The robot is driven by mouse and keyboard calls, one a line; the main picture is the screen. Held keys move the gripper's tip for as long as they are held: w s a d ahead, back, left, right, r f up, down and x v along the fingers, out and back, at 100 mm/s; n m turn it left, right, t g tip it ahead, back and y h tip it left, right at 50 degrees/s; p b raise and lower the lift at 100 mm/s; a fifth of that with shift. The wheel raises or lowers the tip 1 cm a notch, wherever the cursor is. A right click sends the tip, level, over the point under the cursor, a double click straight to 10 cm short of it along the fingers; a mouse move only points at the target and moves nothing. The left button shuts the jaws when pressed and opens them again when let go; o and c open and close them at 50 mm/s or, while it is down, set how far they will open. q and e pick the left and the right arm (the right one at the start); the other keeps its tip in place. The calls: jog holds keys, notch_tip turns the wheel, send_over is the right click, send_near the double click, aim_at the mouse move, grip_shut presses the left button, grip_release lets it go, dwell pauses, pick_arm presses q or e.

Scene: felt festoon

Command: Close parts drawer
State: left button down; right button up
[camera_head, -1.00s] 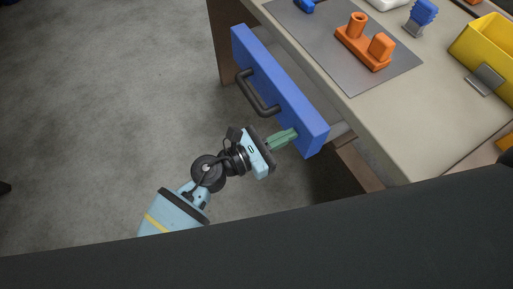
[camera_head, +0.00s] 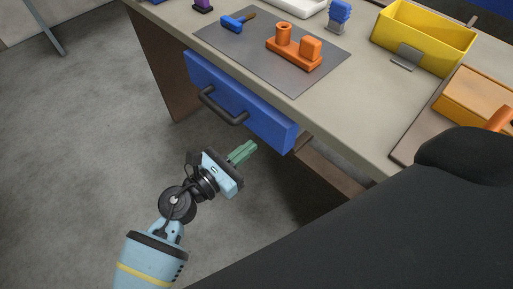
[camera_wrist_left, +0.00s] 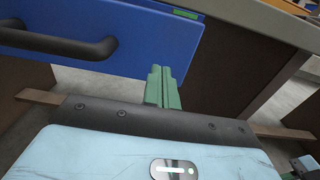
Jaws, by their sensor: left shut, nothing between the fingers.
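The blue parts drawer (camera_head: 238,100) with its dark bar handle (camera_head: 222,108) sits close under the front edge of the workbench. A narrow strip of its side seems to show at the right end, so I cannot tell whether it is fully flush. My left gripper (camera_head: 242,153) has green fingers, shut and empty, just in front of and below the drawer's right end. In the left wrist view, the fingers (camera_wrist_left: 163,88) point at the lower right part of the blue front (camera_wrist_left: 130,45), with the handle (camera_wrist_left: 60,42) to the left. Contact is not clear.
A wooden bench leg (camera_head: 165,75) stands left of the drawer.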

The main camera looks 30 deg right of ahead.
pick_arm(q)
jog(key=v, duration=0.9)
jog(key=shift+a, duration=0.15)
